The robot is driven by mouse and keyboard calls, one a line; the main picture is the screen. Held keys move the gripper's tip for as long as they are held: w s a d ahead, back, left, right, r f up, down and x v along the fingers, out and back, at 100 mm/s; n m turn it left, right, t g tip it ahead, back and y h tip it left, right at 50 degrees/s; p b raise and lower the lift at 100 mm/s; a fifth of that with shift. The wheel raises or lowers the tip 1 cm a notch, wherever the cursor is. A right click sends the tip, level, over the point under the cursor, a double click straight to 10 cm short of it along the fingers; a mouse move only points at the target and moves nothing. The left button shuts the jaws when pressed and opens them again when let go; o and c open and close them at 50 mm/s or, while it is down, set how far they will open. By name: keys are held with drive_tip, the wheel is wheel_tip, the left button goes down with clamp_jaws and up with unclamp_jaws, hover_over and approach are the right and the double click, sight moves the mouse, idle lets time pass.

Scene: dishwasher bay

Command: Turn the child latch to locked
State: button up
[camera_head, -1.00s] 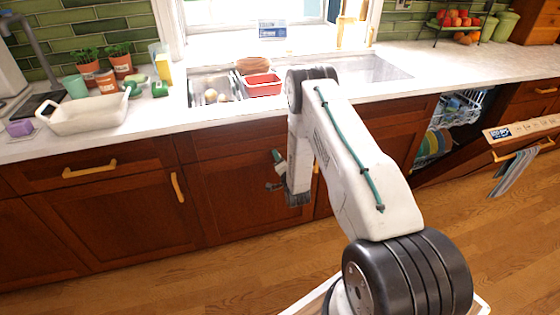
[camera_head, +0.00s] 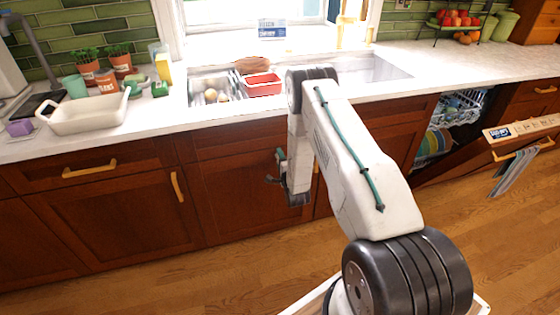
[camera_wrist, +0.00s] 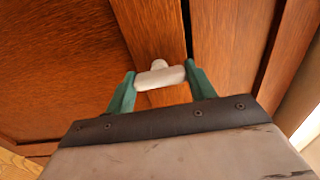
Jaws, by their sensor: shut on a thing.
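The child latch (camera_wrist: 160,76) is a small pale, rounded bar on a short stub, mounted on a brown wooden cabinet front beside a dark door seam. In the wrist view the bar lies across the gap between my two green fingers, its ends touching or nearly touching them. My gripper (camera_wrist: 160,84) is shut on this bar. In the head view my gripper (camera_head: 278,168) is at the cabinet front below the sink, left of my arm, and the latch cannot be made out there. I see no mark of the locked position.
The counter (camera_head: 150,125) with the sink and red tub (camera_head: 263,84) is above my gripper. A yellow cabinet handle (camera_head: 177,187) is to the left. The dishwasher door (camera_head: 490,160) hangs open at the right. The wooden floor (camera_head: 200,275) in front of the cabinets is clear.

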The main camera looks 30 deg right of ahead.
idle(0.3)
drive_tip(key=o, duration=1)
drive_tip(key=v, duration=0.7)
drive_tip(key=shift+s+a, duration=0.15)
drive_tip(key=shift+s, duration=0.25)
